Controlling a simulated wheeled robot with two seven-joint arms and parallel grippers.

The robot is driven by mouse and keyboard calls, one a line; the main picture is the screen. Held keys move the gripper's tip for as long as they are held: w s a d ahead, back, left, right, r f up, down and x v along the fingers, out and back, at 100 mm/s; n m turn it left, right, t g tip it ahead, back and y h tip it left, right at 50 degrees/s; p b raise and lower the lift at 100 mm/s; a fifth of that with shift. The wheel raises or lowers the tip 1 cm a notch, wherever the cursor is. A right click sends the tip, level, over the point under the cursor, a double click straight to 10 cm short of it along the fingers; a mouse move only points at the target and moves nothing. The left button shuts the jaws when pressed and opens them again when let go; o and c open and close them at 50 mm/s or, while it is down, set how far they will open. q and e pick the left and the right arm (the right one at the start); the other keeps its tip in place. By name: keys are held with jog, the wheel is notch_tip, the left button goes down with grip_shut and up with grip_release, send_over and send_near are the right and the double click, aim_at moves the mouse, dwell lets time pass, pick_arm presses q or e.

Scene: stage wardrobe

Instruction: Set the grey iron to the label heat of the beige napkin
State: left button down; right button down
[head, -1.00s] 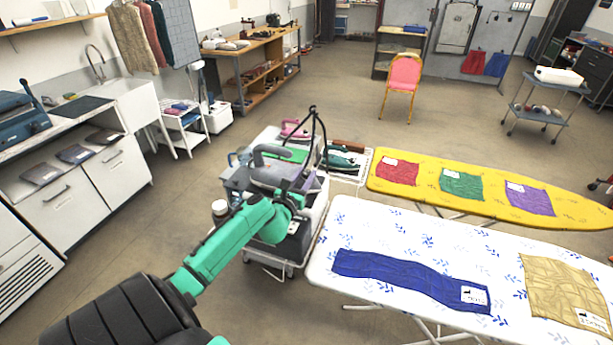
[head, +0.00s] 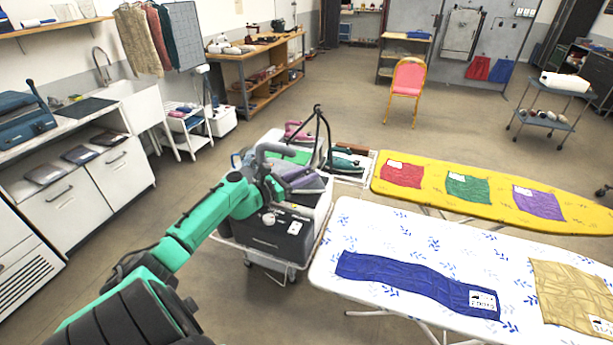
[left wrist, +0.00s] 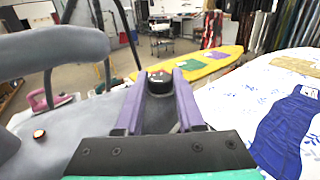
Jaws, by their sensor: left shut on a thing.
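The grey iron (head: 272,150) stands on the cart, partly hidden by my left arm; its grey handle and body (left wrist: 75,135) fill the left of the left wrist view. My left gripper (head: 278,187) is at the iron. In the left wrist view its purple fingers (left wrist: 160,82) are shut on a black dial (left wrist: 160,76) with a small red mark. The dial's setting is not readable. The beige napkin (head: 565,285) lies at the right of the white ironing board, its label (head: 602,323) cut by the frame and too small to read. My right gripper is not in view.
A blue cloth (head: 410,282) with a label lies on the white board (head: 400,225). Behind, a yellow board (head: 590,212) bears red, green and purple cloths. A pink iron (head: 297,130) and a teal iron (head: 345,162) stand beyond the grey one. Open floor lies left of the cart.

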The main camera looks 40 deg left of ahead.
pick_arm(q)
jog(key=c, duration=0.5)
grip_release()
jog(key=shift+f, duration=0.1)
jog(key=b+v, duration=0.2)
jog(key=v, duration=1.2)
jog(key=shift+s, duration=0.35)
jog(key=shift+w, duration=0.1)
